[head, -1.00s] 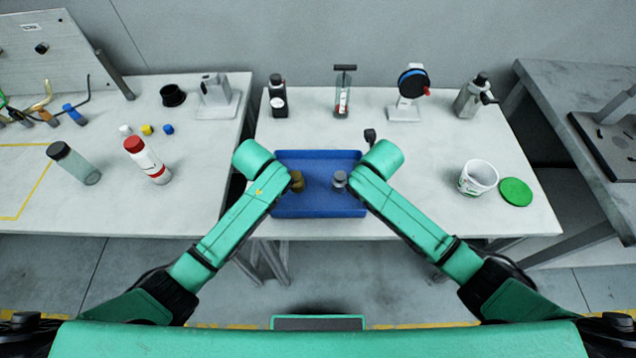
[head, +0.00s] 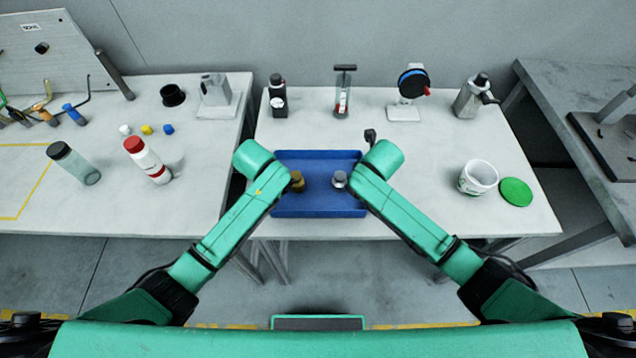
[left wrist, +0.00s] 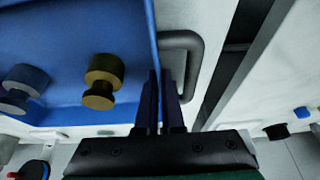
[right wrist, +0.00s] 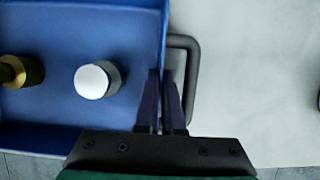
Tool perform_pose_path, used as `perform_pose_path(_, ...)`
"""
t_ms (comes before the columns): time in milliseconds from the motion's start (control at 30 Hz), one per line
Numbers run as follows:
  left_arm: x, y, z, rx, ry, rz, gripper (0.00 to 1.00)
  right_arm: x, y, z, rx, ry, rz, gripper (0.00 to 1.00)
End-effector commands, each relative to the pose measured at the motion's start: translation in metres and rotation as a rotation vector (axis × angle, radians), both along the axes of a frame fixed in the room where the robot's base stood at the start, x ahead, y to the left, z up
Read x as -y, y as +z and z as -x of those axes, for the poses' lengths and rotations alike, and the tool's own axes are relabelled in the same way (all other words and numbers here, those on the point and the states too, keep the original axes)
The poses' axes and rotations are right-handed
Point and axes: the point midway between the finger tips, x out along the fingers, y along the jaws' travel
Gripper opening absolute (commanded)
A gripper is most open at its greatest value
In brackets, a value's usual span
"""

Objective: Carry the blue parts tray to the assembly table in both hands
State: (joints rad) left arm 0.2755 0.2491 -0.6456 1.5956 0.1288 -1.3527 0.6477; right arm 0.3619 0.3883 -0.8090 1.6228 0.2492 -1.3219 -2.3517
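The blue parts tray (head: 318,208) is level at the front of the middle table, between my two arms. It holds a brass weight (head: 297,181) and a silver weight (head: 340,179), both upright. My left gripper (left wrist: 160,75) is at the tray's left side, its closely set fingers at the wall beside a dark loop handle (left wrist: 195,45). My right gripper (right wrist: 161,75) is the same at the right side, beside the other handle (right wrist: 193,70). Both look shut on the tray's side. My arms hide both grippers in the head view. Whether the tray touches the tabletop is unclear.
The left table (head: 120,215) has a yellow outline, bottles and small cubes, with a gap before the middle table (head: 420,215). A white tub (head: 478,178) and green lid (head: 516,192) stand right of the tray. Several items line the back.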

Motion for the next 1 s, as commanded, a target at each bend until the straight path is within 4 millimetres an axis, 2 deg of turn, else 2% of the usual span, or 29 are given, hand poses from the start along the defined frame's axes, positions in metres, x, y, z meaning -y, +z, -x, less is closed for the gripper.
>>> perform_pose_path(367, 0.000, 0.006, -0.001, 0.005, 0.000, 0.001, 0.00, -0.001, 0.006, -0.001, 0.005, 0.001, -0.002, 0.00)
perform_pose_path(733, 0.000, 0.052, -0.001, 0.004, 0.000, 0.001, 0.00, -0.001, 0.052, -0.001, 0.004, 0.001, -0.002, 0.00)
perform_pose_path(1000, 0.000, 0.052, -0.001, 0.004, 0.000, 0.001, 0.00, -0.001, 0.052, -0.001, 0.004, 0.001, -0.002, 0.00)
